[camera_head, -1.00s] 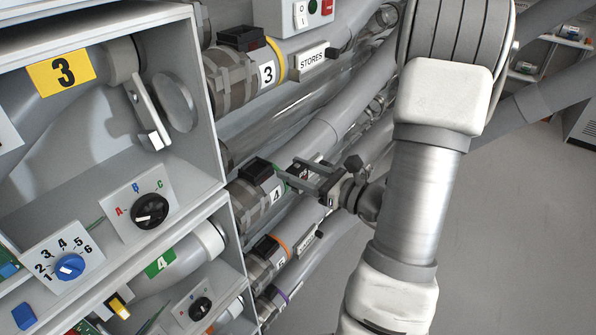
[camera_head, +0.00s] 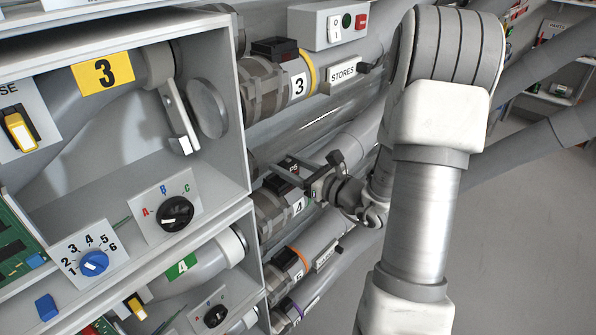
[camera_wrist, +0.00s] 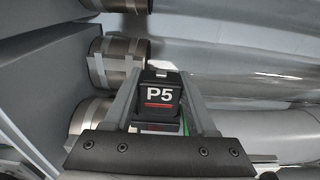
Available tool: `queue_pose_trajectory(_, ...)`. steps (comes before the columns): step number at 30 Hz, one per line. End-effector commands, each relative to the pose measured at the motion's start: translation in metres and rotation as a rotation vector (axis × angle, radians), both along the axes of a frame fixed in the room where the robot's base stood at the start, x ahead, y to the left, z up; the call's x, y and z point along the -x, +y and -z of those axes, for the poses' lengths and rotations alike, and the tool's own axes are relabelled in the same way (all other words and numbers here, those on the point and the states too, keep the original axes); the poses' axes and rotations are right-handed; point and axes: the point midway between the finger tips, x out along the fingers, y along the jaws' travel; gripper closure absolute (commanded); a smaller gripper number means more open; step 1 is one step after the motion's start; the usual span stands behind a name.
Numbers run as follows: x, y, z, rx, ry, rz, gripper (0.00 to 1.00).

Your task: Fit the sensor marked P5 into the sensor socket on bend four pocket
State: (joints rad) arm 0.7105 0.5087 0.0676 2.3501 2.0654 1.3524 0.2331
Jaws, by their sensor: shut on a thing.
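The sensor marked P5 (camera_wrist: 160,95) is a small black block with white lettering and a red bar. My gripper (camera_wrist: 158,98) is shut on it, one finger on each side. In the head view my gripper (camera_head: 288,168) is at the grey pipe bend labelled 4 (camera_head: 271,222), by the black socket piece on its top. The sensor's label (camera_head: 292,166) shows small between the fingers. The fingers and sensor hide much of the socket, and I cannot tell whether the sensor sits in it or just above it.
Bend 3 (camera_head: 262,88), with a yellow ring and black socket, lies above, beside the STORES box (camera_head: 343,76). An orange-ringed bend (camera_head: 285,268) lies below. A cabinet (camera_head: 222,150) with knobs and a flap stands left. Clear pipes run close behind my gripper. Open floor is at right.

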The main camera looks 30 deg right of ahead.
Motion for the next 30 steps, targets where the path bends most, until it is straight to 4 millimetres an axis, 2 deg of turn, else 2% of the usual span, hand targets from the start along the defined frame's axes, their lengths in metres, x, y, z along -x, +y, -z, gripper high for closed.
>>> queue_pose_trajectory(9,-0.028,0.012,0.004,0.0,-0.001,-0.001,0.99)
queue_pose_trajectory(12,-0.027,0.011,0.015,-0.001,0.0,0.0,0.99)
queue_pose_trajectory(18,-0.027,0.011,0.024,0.0,0.0,0.0,0.99)
queue_pose_trajectory(30,-0.026,0.011,0.025,0.0,0.0,0.0,0.99)
